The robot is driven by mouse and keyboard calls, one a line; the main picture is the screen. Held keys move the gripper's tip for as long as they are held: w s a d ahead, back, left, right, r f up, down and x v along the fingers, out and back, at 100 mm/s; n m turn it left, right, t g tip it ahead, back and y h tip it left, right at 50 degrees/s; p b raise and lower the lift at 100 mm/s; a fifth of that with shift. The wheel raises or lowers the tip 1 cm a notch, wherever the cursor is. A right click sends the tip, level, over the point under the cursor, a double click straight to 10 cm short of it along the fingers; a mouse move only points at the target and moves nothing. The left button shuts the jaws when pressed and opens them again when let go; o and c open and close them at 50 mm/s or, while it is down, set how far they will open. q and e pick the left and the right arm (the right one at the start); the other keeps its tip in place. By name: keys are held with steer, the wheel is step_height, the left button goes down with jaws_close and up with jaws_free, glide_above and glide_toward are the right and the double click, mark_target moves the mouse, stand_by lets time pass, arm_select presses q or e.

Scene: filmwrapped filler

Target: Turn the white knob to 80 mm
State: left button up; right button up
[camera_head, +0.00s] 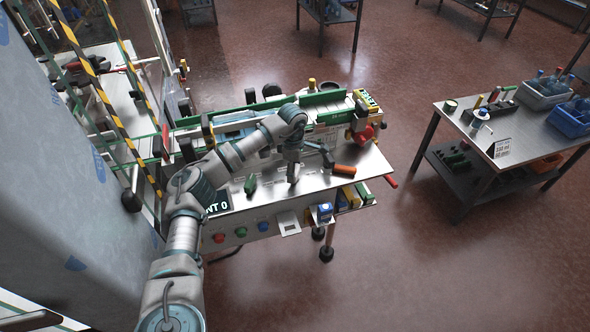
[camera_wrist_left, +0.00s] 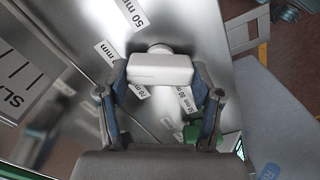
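The white knob (camera_wrist_left: 160,68) is a blocky bar on a metal panel in the left wrist view. Printed mm labels surround it: a 50 mm label (camera_wrist_left: 130,12) lies above it, and others, partly covered, lie to its left and below. My left gripper (camera_wrist_left: 160,84) has one finger on each side of the knob, with the tips close to its ends; I cannot tell if they touch it. In the head view my left gripper (camera_head: 293,176) points down at the workbench, and I cannot make out the knob there. My right gripper is not in view.
The metal workbench (camera_head: 230,215) carries a black-and-orange tool (camera_head: 344,169) and a green item (camera_head: 250,184) near the gripper. Red, green and blue buttons line its front.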

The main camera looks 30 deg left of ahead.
arm_select(q)
steer(key=shift+s+a+f, duration=0.1)
steer(key=shift+a+f, duration=0.1)
steer(key=shift+a, duration=0.5)
steer(key=shift+d, duration=0.4)
steer(key=shift+d+r, duration=0.1)
steer(key=shift+d, duration=0.05)
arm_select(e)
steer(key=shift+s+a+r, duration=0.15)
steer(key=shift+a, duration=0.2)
arm_select(q)
steer(key=shift+n, duration=0.3)
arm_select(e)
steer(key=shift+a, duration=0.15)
